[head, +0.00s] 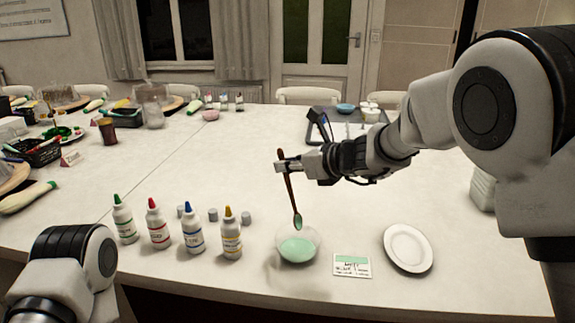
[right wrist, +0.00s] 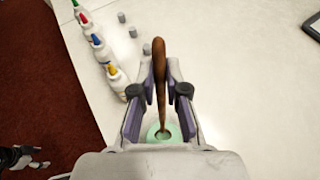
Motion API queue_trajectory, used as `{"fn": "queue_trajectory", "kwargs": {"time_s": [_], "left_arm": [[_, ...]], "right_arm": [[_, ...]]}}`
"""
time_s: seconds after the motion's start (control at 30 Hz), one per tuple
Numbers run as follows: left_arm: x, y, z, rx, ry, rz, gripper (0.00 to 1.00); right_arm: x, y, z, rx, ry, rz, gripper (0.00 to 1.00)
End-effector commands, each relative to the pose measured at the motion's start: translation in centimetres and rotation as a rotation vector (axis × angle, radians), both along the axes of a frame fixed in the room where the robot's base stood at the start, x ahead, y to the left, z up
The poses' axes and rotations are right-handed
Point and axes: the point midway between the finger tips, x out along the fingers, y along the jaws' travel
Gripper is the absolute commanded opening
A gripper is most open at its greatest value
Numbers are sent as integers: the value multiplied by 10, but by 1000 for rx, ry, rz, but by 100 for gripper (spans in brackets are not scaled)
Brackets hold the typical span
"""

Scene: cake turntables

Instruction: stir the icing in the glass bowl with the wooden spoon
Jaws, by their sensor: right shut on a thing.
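The glass bowl (head: 298,257) stands near the front edge of the table and holds pale green icing (head: 297,249). My right gripper (head: 281,166) is shut on the wooden spoon (head: 290,193) and holds it nearly upright above the bowl. The spoon's lower end has green on it and appears just above the icing. In the right wrist view the spoon (right wrist: 160,75) runs between the fingers, with green icing (right wrist: 172,131) below, partly hidden by the gripper. My left arm shows at the lower left of the head view, but its gripper is not visible.
Several capped bottles (head: 158,224) stand left of the bowl, with small grey caps (head: 213,215) behind them. A label card (head: 352,265) and a white plate (head: 408,248) lie to its right. A grey tray (head: 312,137) sits farther back. The table's middle left is clear.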

Motion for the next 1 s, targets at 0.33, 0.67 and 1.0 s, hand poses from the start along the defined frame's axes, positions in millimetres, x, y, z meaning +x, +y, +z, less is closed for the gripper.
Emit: {"fn": "queue_trajectory", "kwargs": {"time_s": [0.33,0.67,1.0], "left_arm": [[0,0,0,0,0,0,73],[0,0,20,0,0,0,73],[0,0,39,0,0,0,73]], "right_arm": [[0,0,0,0,0,0,0],[0,0,25,0,-1,0,0],[0,0,51,0,0,0,0]]}}
